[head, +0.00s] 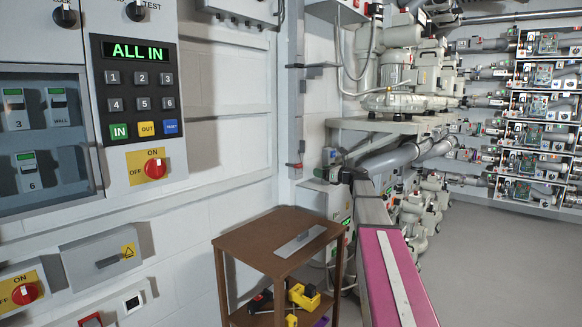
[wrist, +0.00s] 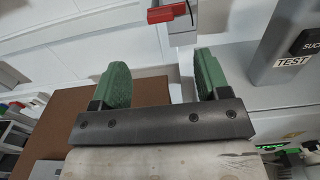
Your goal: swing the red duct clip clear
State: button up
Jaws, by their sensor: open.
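The red duct clip (wrist: 167,13) shows at the top of the wrist view, with a dark end on its right, against a pale vertical strip. In the head view it appears as a small red piece (head: 293,165) low on the grey vertical duct (head: 296,105) in the wall corner. My gripper (wrist: 162,78) is open, with its two green-padded fingers apart and nothing between them. The clip lies beyond the fingertips, roughly in line with the gap, and is not touched.
A brown stand (head: 262,232) with yellow items on its lower shelf is below the gripper. A grey unit marked TEST (wrist: 290,50) is close on the right in the wrist view. A control panel (head: 138,95) reading ALL IN is on the left wall. Open floor (head: 500,260) lies right.

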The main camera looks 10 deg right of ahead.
aim_at(301, 167)
jog(key=x, duration=1.1)
jog(key=shift+w+a, duration=0.15)
jog(key=shift+c, duration=0.3)
jog(key=c, duration=0.9)
